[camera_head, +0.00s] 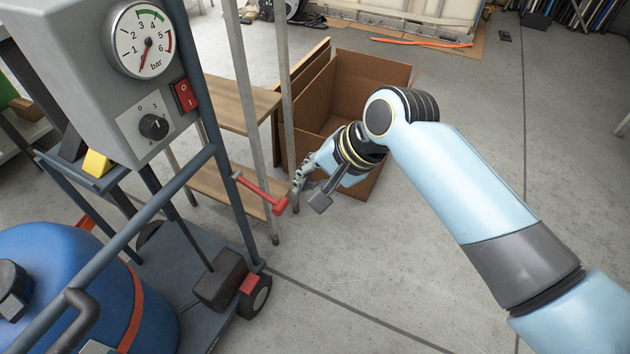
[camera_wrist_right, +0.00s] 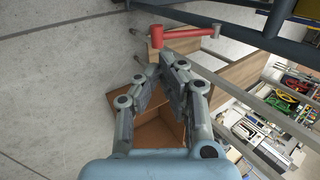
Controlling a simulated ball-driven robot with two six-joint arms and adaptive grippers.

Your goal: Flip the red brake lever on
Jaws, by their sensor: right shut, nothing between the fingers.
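The red brake lever (camera_head: 262,193) sticks out from the dark blue frame of the cart in the head view, sloping down to the right to a thicker red end. My right gripper (camera_head: 300,186) is just right of that end; whether they touch I cannot tell. In the right wrist view the lever (camera_wrist_right: 186,33) lies across the top, its thick end just beyond the fingertips of my right gripper (camera_wrist_right: 155,65). The fingers are shut with nothing between them. My left gripper is out of view.
The cart carries a grey box with a pressure gauge (camera_head: 140,40), a black knob (camera_head: 153,127) and a red switch (camera_head: 184,95). A blue tank (camera_head: 60,270) stands below. A shelf (camera_head: 232,105) and an open cardboard box (camera_head: 365,72) stand behind. The floor right of the cart is clear.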

